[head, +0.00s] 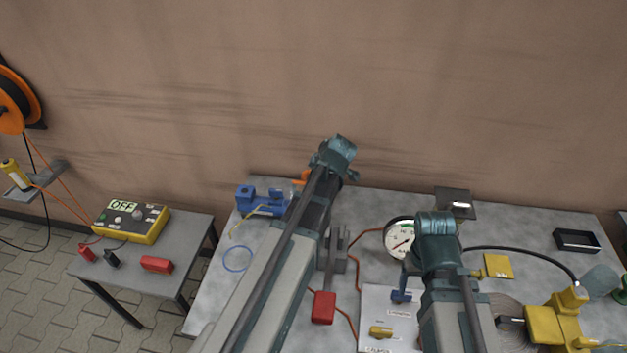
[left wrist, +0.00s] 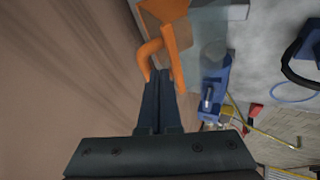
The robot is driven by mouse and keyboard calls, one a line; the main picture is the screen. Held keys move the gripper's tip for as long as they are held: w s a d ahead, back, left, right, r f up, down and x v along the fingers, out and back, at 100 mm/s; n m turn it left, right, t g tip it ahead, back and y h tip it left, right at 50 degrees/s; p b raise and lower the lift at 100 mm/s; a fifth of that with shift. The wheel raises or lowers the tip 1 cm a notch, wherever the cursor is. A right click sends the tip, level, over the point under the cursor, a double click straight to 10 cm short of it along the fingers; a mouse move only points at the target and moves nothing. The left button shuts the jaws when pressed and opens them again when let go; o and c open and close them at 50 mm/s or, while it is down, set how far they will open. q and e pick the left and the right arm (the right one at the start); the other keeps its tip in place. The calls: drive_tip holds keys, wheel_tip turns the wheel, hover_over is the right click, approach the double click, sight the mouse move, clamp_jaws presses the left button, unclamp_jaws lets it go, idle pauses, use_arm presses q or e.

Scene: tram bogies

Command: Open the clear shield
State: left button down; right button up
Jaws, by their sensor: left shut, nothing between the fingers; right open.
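An orange handle (left wrist: 152,48) on an orange bracket (left wrist: 165,10) stands at the edge of a pale, see-through-looking panel (left wrist: 215,15) in the left wrist view. I take this panel for the clear shield, but its outline is hard to make out. A bit of orange (head: 301,176) shows in the head view beside the blue vise. My left gripper (left wrist: 160,80) is shut and empty, its fingertips close to the handle's lower end; I cannot tell if they touch. My left arm hides it in the head view. My right gripper (head: 412,262) is open near the dial gauge, partly hidden by its wrist.
The grey bench (head: 215,290) holds a blue vise (head: 262,199), a dial gauge (head: 400,238), a red-ended lever (head: 324,307), a black tray (head: 577,240) and a yellow device (head: 553,325). A side table with a yellow box reading OFF (head: 130,221) stands left. The wall is close behind.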

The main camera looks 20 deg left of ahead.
idle(0.3)
use_arm(q)
drive_tip(key=w, duration=0.1)
drive_tip(key=w+g+p, duration=0.1)
drive_tip(key=w, duration=0.1)
drive_tip(key=shift+w+a+r+h, duration=0.2)
drive_tip(key=shift+w+a+h, duration=0.1)
drive_tip(key=shift+a, duration=0.1)
drive_tip(key=w+g, duration=0.1)
drive_tip(key=w+f+g, duration=0.1)
drive_tip(key=w+a+f, duration=0.1)
drive_tip(key=w, duration=0.1)
drive_tip(key=shift+a+m+g+h, duration=0.1)
drive_tip(key=shift+m+g+h, duration=0.2)
drive_tip(key=shift+m+g, duration=0.1)
drive_tip(key=shift+r, duration=0.1)
